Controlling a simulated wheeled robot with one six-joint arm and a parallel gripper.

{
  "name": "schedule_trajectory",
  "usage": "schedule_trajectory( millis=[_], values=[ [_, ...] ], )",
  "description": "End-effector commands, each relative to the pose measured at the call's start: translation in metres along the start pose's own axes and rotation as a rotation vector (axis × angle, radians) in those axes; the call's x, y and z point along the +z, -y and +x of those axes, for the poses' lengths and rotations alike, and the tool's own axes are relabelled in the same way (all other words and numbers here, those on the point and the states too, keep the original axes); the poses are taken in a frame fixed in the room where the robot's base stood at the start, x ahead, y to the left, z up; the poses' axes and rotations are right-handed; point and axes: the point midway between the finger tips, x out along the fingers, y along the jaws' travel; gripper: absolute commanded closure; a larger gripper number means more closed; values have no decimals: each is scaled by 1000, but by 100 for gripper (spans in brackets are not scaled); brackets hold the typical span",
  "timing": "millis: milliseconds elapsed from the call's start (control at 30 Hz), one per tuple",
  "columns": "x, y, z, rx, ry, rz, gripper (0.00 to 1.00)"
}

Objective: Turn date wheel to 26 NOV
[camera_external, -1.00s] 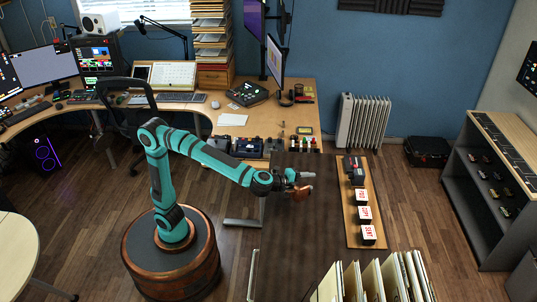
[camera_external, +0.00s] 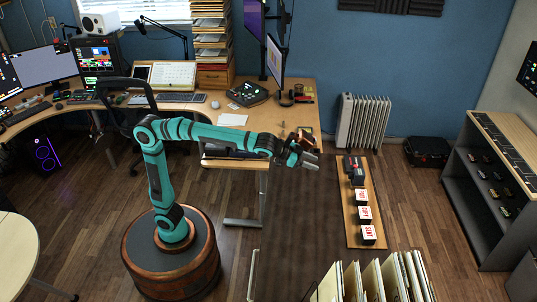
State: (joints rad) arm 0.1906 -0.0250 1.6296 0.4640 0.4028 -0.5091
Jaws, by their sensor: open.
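No wheel or date reading can be made out in this view.
White blocks with red lettering (camera_external: 365,214) sit in a row on the board. A wooden desk (camera_external: 246,136) spans the back left, its end partly hidden by my arm. A radiator (camera_external: 362,120) stands behind. Upright folders (camera_external: 375,280) stand in the foreground; a grey shelf (camera_external: 480,190) is right.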

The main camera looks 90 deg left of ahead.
Motion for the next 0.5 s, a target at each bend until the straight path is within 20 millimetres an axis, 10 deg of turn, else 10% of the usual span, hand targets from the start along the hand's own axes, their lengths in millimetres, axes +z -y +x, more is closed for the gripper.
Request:
schedule_trajectory(
  millis=[500],
  values=[
    [2,0,82,-2,2,3,55]
  ],
)
